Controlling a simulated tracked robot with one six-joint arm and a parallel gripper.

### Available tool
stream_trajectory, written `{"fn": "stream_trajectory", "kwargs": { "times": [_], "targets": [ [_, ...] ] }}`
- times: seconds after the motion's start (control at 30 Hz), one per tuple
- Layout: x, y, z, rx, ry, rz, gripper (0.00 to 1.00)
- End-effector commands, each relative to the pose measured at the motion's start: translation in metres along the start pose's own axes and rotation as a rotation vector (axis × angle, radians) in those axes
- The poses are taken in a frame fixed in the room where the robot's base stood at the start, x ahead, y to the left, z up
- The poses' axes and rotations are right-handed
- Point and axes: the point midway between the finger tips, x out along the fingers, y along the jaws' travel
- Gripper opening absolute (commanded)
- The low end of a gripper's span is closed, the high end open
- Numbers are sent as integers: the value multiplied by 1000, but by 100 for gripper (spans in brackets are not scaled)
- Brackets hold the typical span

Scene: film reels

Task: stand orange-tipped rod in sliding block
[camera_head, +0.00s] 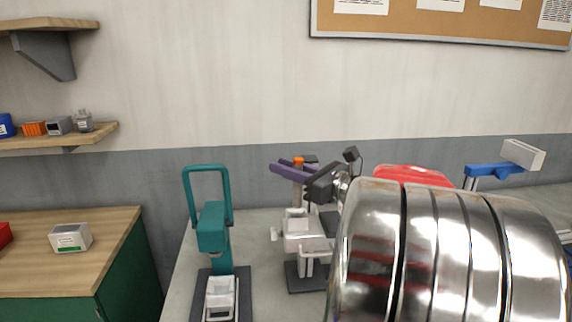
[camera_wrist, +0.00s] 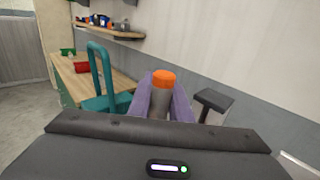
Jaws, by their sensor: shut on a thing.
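The orange-tipped rod (camera_head: 298,176) stands upright between the purple fingers of my gripper (camera_head: 287,168). In the wrist view the orange tip (camera_wrist: 163,80) rises above the grey shaft, with a purple finger on each side. My gripper is shut on the rod. Directly below the rod in the head view is a white block (camera_head: 297,222) on a white stand, which appears to be the sliding block. The rod's lower end meets the top of this block in the picture; I cannot tell whether it is inside or just above or behind it. The wrist view hides the block.
A teal press-like device (camera_head: 213,228) with a tall handle and white tray stands left of the white stand. A blue-armed device (camera_head: 487,170) is at the right. A wooden-topped cabinet (camera_head: 70,270) stands at the far left. My shiny arm hides much of the bench's right side.

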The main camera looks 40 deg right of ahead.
Motion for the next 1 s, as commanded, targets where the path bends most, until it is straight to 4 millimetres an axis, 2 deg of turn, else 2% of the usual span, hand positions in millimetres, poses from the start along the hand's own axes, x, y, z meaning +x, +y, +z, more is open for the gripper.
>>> {"fn": "stream_trajectory", "kwargs": {
  "times": [0.5, 1.0],
  "targets": [
    [1, 1, -41, 3, 0, 2, 0],
    [1, 2, -46, 1, 0, 3, 0]
  ]
}}
